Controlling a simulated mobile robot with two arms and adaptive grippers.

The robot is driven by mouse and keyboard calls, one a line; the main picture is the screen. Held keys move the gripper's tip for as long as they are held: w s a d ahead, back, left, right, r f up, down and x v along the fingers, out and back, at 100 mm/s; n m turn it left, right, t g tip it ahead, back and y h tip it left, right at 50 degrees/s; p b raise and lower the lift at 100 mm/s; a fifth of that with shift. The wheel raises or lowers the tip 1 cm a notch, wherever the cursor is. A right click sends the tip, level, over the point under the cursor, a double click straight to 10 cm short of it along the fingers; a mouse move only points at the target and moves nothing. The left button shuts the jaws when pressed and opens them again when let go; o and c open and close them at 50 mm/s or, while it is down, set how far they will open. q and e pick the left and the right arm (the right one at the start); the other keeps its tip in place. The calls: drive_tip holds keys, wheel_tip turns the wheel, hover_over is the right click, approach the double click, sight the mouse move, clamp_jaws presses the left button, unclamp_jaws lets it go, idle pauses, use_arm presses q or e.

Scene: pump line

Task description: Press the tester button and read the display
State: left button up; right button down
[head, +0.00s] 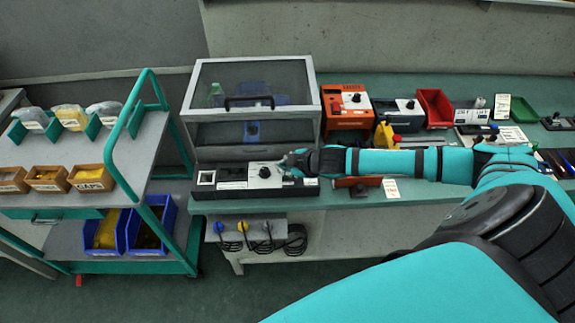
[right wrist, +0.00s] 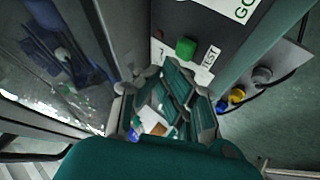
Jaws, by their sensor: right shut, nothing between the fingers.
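The tester (head: 233,186) is a low black and grey box at the front edge of the bench, under the clear-lidded case. A pale panel sits at its right end, and a small framed window (head: 206,177), perhaps the display, at its left; no reading can be made out. In the right wrist view the green button (right wrist: 186,47) stands on a white panel beside the word TEST. My right gripper (head: 288,161) is over the tester's right end. Its fingers (right wrist: 168,88) are shut and empty, close to the button; I cannot tell whether they touch it. My left gripper is out of view.
The clear-lidded case (head: 251,68) rises behind the tester. An orange box (head: 346,118) and a red bin (head: 435,107) stand to the right. Coloured plugs with cables (head: 245,228) hang below the bench front. A trolley (head: 122,140) stands at left.

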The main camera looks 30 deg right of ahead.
drive_tip(key=shift+f, duration=0.1)
drive_tip(key=shift+f, duration=0.3)
drive_tip(key=shift+f, duration=0.5)
idle(0.6)
idle(0.3)
drive_tip(key=shift+r+p, duration=0.8)
drive_tip(key=shift+r, duration=0.1)
wheel_tip(320, 180, up, 5)
drive_tip(key=p, duration=0.5)
drive_tip(key=shift+r, duration=0.1)
